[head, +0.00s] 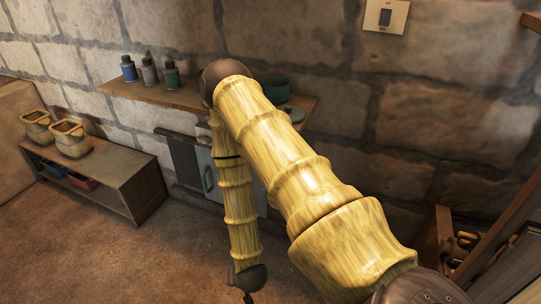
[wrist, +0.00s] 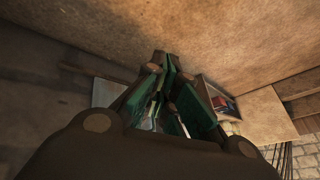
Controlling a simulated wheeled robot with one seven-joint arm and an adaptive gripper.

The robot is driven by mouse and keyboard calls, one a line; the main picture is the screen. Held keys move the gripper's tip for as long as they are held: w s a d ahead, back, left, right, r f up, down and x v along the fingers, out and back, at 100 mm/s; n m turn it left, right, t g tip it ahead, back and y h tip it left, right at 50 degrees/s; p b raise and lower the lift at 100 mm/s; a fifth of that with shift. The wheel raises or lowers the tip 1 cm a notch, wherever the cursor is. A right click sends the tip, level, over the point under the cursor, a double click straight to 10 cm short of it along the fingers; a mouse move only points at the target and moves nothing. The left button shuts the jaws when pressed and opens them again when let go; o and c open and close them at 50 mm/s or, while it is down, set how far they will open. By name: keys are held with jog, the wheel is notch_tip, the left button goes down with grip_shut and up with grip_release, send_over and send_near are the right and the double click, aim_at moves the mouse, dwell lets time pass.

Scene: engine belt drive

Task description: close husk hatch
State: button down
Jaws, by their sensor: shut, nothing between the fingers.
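What looks like the hatch is a pale panel (head: 211,178) with a green handle, low on the stone wall under the shelf. A dark slatted board (head: 184,158) stands at its left side. My arm covers much of this area, so how far the hatch stands open cannot be told. My gripper (wrist: 168,62) is shut and empty in the wrist view, with its green-lined fingers together over the brown floor.
A wooden shelf (head: 190,97) with several small bottles (head: 150,73) runs above the panel. A low bench (head: 110,179) with two baskets (head: 72,139) on top and bins inside stands at left. A wooden rack (head: 475,243) is at right. The floor (head: 140,260) at front left is clear.

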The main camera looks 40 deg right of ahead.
jog(key=w+d+f+m+t+h+b, duration=0.2)
jog(key=w+d+m+t+h+b, duration=0.1)
jog(key=w+d+m+b, duration=0.35)
jog(key=w+d+f+m+t+h+b, duration=0.25)
jog(key=w+d+b, duration=0.25)
jog(key=w+d, duration=0.4)
jog(key=d+r+m+h+b, duration=0.2)
jog(key=d+m+h+b, duration=0.75)
jog(key=d, duration=1.15)
jog(key=w+d+m+y+b, duration=0.1)
jog(key=w+d+b, duration=0.3)
jog(key=w, duration=0.6)
jog(key=shift+d+m+g, duration=0.45)
jog(key=shift+d+m, duration=0.1)
jog(key=shift+d, duration=0.55)
jog(key=shift+w, duration=0.2)
